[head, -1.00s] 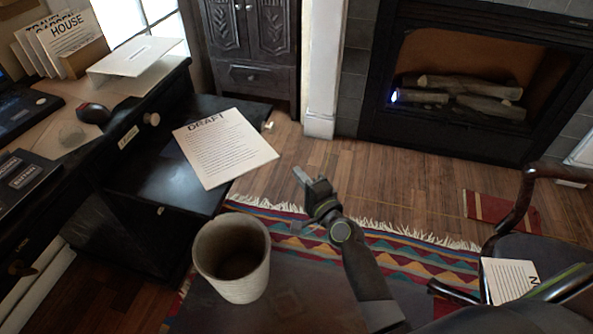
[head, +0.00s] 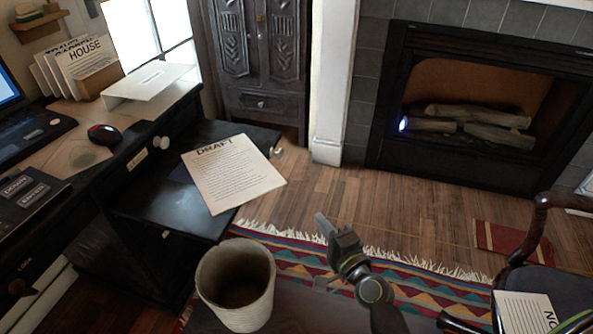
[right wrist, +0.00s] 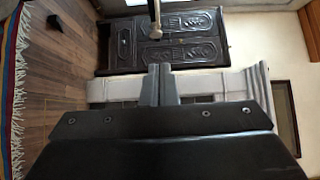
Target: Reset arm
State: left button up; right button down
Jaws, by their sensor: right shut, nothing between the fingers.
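My right arm reaches up from the lower edge of the head view, and its gripper (head: 325,222) is held out over the wood floor and patterned rug. The right gripper is shut and empty. In the right wrist view its closed fingers (right wrist: 160,84) point toward a dark carved cabinet and a white trim piece, touching nothing. My left gripper is not in view.
A beige cup (head: 236,285) stands at the lower middle. A DRAFT sheet (head: 232,173) lies on a black drawer surface (head: 150,205) of the desk. A chair with papers (head: 530,313) is at lower right. Fireplace (head: 470,125) and carved cabinet (head: 255,60) stand behind.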

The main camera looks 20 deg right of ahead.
jog(key=s+f+n+g, duration=0.9)
jog(key=s+f+n, duration=0.1)
jog(key=s+f, duration=0.5)
pick_arm(q)
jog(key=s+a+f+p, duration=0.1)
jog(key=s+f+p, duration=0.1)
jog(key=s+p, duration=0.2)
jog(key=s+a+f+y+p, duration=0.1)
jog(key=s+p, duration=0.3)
jog(key=p, duration=0.5)
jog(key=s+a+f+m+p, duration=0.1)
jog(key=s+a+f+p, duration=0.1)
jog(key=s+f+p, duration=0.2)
jog(key=p, duration=0.3)
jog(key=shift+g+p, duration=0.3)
pick_arm(e)
jog(key=s+d+f+n+g+h, duration=0.1)
jog(key=s+d+f+g, duration=0.1)
jog(key=s, duration=0.7)
jog(key=s+d+f+n+g+h, duration=0.2)
jog(key=s+f, duration=0.4)
jog(key=s, duration=0.3)
jog(key=s+d+f+n+g+h, duration=0.1)
jog(key=s+d+f+n+g, duration=0.1)
jog(key=s+d, duration=0.4)
jog(key=s+f+g, duration=0.1)
jog(key=s+f, duration=0.1)
jog(key=s, duration=0.1)
jog(key=shift+s+f, duration=0.2)
